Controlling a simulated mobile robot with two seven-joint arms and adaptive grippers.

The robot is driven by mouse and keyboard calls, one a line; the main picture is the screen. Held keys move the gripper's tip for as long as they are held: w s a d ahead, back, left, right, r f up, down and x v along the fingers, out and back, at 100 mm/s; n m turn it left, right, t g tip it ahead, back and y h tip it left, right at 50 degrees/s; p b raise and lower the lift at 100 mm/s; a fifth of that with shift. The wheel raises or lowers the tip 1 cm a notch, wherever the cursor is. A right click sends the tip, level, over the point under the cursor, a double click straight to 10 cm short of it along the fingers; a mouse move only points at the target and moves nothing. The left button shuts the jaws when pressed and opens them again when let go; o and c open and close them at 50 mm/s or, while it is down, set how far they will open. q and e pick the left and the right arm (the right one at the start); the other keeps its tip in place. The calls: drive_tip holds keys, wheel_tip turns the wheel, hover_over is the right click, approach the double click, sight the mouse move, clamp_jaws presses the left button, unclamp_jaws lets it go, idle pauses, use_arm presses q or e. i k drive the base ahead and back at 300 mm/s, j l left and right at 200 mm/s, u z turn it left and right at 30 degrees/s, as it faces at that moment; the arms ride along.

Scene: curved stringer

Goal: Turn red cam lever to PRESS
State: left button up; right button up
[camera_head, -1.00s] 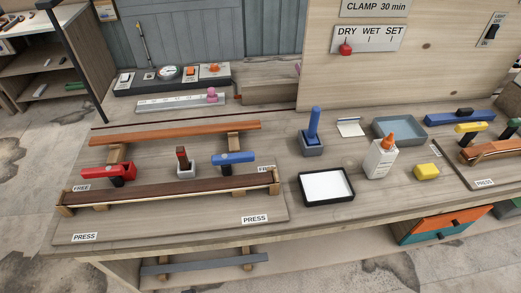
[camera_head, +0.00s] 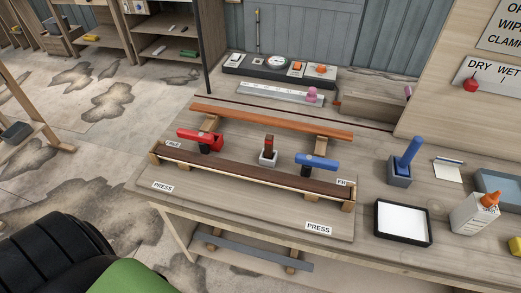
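The red cam lever (camera_head: 197,137) sits at the left end of the wooden jig on the bench, its red handle lying roughly level, just behind the dark wood strip (camera_head: 245,174). A FREE label (camera_head: 173,143) is close to it, and a PRESS label (camera_head: 163,187) is on the board in front of it. The blue cam lever (camera_head: 316,161) sits at the right end of the jig. Neither gripper shows; a black and green rounded shape, seemingly part of my own arm, fills the lower left corner.
A small block with a dark red handle (camera_head: 269,148) stands between the levers. A black-rimmed white tray (camera_head: 402,223), a glue bottle (camera_head: 474,214) and a blue-handled tool (camera_head: 405,163) stand to the right. Open floor lies left of the bench.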

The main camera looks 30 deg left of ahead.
sight(188, 135)
drive_tip(key=u, duration=1.5)
drive_tip(key=i+j+u, duration=0.4)
drive_tip(key=u, duration=0.15)
drive_tip(key=j, duration=0.1)
